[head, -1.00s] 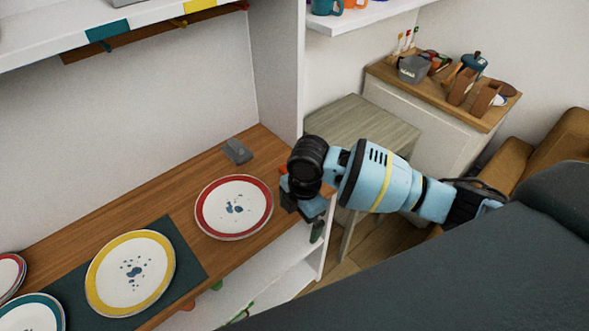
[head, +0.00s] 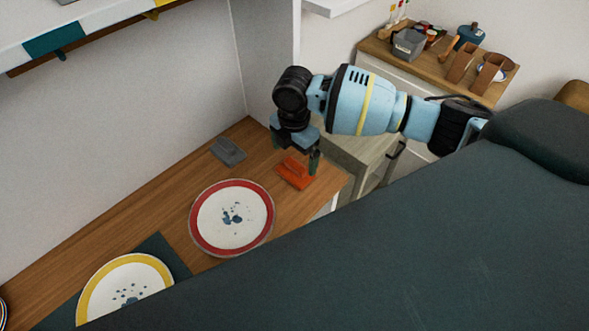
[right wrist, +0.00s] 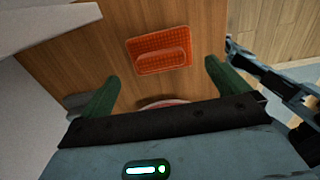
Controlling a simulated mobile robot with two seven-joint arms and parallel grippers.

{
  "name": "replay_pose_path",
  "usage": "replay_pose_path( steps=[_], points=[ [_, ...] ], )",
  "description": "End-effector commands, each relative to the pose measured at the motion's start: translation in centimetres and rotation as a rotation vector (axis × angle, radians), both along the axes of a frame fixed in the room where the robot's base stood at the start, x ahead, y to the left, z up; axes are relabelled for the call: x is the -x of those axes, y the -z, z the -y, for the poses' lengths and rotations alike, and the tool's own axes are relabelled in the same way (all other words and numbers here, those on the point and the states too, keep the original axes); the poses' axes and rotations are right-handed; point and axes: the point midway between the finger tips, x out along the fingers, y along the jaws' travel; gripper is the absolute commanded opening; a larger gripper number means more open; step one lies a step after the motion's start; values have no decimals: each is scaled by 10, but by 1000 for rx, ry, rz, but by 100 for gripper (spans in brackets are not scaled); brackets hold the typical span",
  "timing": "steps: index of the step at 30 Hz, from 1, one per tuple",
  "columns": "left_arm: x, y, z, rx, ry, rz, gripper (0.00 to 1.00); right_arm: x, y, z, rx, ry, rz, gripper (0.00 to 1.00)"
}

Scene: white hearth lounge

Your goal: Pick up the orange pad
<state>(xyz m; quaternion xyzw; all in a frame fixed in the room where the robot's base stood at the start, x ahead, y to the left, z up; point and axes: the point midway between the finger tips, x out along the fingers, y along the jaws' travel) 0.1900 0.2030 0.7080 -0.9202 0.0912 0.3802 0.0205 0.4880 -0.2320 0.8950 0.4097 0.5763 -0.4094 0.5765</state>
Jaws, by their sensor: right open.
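The orange pad (head: 294,173) lies on the wooden shelf top near its right end. It is a flat rectangle with a raised grip, and it also shows in the right wrist view (right wrist: 160,50). My right gripper (head: 296,160) is above the pad, its fingers pointing down. In the right wrist view the green fingers (right wrist: 158,88) are spread wide and empty, with the pad beyond them and between their lines. The pad is not touched. My left gripper is not in view.
A grey pad (head: 228,151) lies left of the orange pad. A red-rimmed plate (head: 203,240) and a yellow-rimmed plate (head: 88,292) are nearer. A white upright panel (head: 266,60) stands behind my right gripper. A cabinet (head: 375,70) holds several items at the back right.

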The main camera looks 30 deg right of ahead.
Motion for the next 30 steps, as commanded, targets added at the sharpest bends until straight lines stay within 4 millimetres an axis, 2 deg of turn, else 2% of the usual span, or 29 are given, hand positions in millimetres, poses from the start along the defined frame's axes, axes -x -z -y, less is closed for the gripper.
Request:
replay_pose_path(
  steps=[2,8,14,19,27,28,30],
  points=[
    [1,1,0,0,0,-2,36,0,8,0,1,0,-3,100],
    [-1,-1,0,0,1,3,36,0,13,2,0,1,-1,100],
    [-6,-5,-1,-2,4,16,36,0,39,11,3,2,-1,100],
    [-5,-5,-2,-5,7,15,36,0,57,10,2,1,-2,100],
    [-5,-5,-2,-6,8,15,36,0,60,10,0,0,0,100],
    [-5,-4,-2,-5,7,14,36,0,60,10,0,0,0,99],
    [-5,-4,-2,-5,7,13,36,0,60,10,0,0,0,90]
  ],
)
